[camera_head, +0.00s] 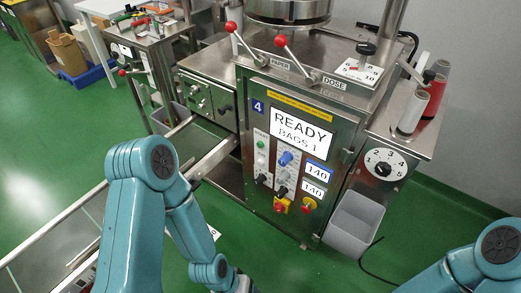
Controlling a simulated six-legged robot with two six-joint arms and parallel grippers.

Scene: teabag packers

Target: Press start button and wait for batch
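The steel packing machine (237,152), marked 4, stands in the middle of the head view. Its display (302,131) reads READY and BAGS 1. Below the display, a green start button (261,144) sits at the panel's upper left, under a small label that seems to read START. Nothing covers it. My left arm's links reach from the lower left to the bottom middle; my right arm's joint shows at the lower right. Neither gripper's fingers show.
Two red-balled levers (280,41) marked PAPER and DOSE stick up on top. A conveyor rail (215,157) runs to the lower left. A grey bin (353,222) stands at the machine's right foot, near a black cable. Another machine (150,50) stands behind left.

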